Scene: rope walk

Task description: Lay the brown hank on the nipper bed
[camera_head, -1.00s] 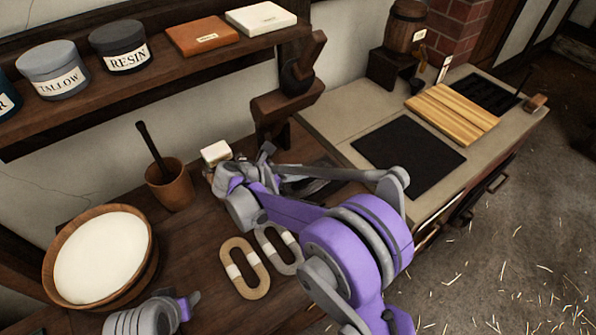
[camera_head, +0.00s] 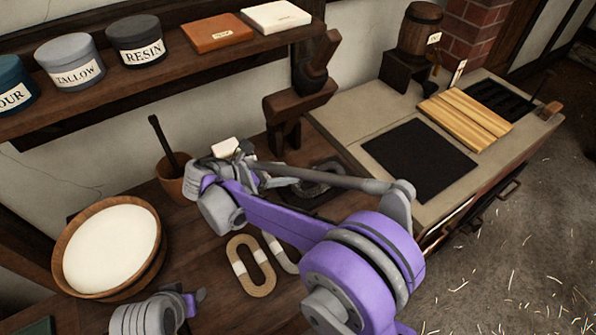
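The brown hank (camera_head: 251,267), a tan oval loop with a pale band, lies on the dark wooden bench. A grey hank (camera_head: 279,253) lies just right of it, partly covered by my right arm. A dark plate with a grey ring-like shape (camera_head: 318,183) lies behind the arm; I cannot tell whether this is the nipper bed. My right gripper (camera_head: 245,160) is beyond the hanks, near a small white block (camera_head: 225,147); its fingers are unclear. My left gripper (camera_head: 198,297) is low in the picture, left of the brown hank; its fingers are unclear too.
A bowl of white material (camera_head: 110,250) and a brown cup with a stick (camera_head: 174,184) stand at left. A dark wooden bracket (camera_head: 300,100) rises behind the bench. A shelf with jars (camera_head: 137,40) overhangs it. A stone counter with a black mat (camera_head: 418,160) is at right.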

